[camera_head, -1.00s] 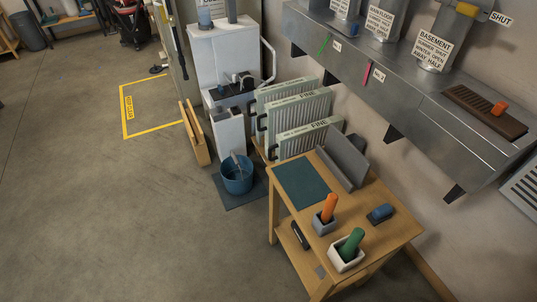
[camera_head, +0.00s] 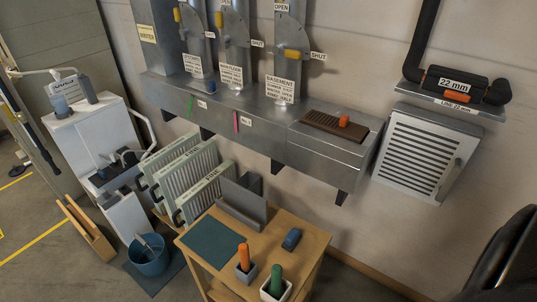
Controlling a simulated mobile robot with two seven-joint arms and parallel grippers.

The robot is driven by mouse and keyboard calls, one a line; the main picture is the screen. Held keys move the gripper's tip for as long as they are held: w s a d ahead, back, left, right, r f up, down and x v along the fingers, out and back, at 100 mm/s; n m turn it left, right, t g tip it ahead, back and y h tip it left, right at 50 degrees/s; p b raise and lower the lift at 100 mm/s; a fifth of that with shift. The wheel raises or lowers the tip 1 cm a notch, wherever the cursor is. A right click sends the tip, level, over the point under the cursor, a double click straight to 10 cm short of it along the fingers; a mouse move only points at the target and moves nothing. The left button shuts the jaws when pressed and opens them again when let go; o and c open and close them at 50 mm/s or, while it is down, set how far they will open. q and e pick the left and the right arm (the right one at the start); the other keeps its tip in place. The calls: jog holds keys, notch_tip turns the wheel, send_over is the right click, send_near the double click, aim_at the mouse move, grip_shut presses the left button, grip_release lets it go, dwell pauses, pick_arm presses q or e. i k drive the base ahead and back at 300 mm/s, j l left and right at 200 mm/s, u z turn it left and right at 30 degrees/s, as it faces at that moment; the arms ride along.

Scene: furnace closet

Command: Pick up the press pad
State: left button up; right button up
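A small dark blue block (camera_head: 292,239) lies on the wooden table (camera_head: 253,262) near its right side; it looks like a pad, but I cannot tell for sure that it is the press pad. A flat dark green mat (camera_head: 212,242) lies on the table's left part. An orange-handled tool (camera_head: 243,256) stands in a grey cup (camera_head: 246,273) and a green-handled one (camera_head: 277,279) stands in a white cup (camera_head: 276,292) at the front. Neither of my grippers is in view.
A grey angled holder (camera_head: 242,206) stands at the table's back. Behind it are pleated filters (camera_head: 188,178) and a metal duct (camera_head: 265,127) carrying a brown grille (camera_head: 333,124) with an orange knob. A blue bucket (camera_head: 148,259) stands on the floor. A dark curved shape fills the lower right edge.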

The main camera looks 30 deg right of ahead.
aim_at(294, 237)
jog(key=z, duration=1)
